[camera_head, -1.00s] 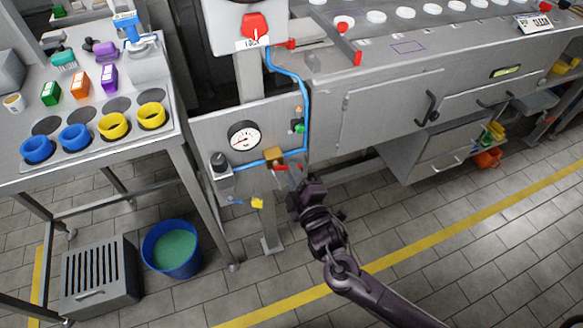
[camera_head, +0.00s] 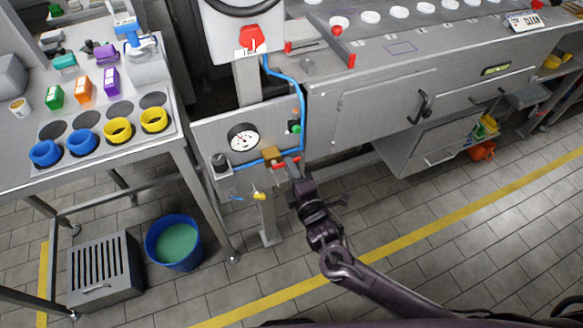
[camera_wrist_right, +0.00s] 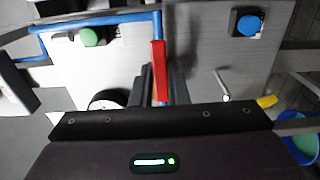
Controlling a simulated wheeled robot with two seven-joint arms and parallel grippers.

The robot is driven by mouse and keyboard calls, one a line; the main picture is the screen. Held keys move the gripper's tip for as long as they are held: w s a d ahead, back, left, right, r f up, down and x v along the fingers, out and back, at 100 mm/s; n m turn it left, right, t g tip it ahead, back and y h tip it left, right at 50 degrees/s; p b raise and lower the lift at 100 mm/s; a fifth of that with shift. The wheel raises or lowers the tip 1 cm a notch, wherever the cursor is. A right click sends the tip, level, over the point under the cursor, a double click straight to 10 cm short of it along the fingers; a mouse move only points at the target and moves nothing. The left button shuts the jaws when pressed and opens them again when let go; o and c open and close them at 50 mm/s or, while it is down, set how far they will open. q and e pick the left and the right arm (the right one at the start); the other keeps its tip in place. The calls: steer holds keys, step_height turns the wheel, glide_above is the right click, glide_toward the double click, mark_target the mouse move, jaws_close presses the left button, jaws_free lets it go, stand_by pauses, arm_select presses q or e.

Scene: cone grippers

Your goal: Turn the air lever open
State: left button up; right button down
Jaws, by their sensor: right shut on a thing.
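The red air lever (camera_head: 281,165) sits at the brass valve (camera_head: 270,155) on the blue air pipe, on the grey panel under the machine. In the right wrist view the red lever (camera_wrist_right: 159,70) stands between the two dark fingers. My right gripper (camera_head: 295,172) is shut on the lever, and its fingers cover part of it in the head view. The fingers also show in the right wrist view (camera_wrist_right: 159,88). The round pressure gauge (camera_head: 243,138) is just left of and above the valve. My left gripper is not in view.
A table with cups (camera_head: 118,129) stands left, with a blue bucket (camera_head: 174,243) below.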

steer(key=c, duration=1.4)
jaws_free()
steer(key=v, duration=0.8)
steer(key=shift+w, duration=0.1)
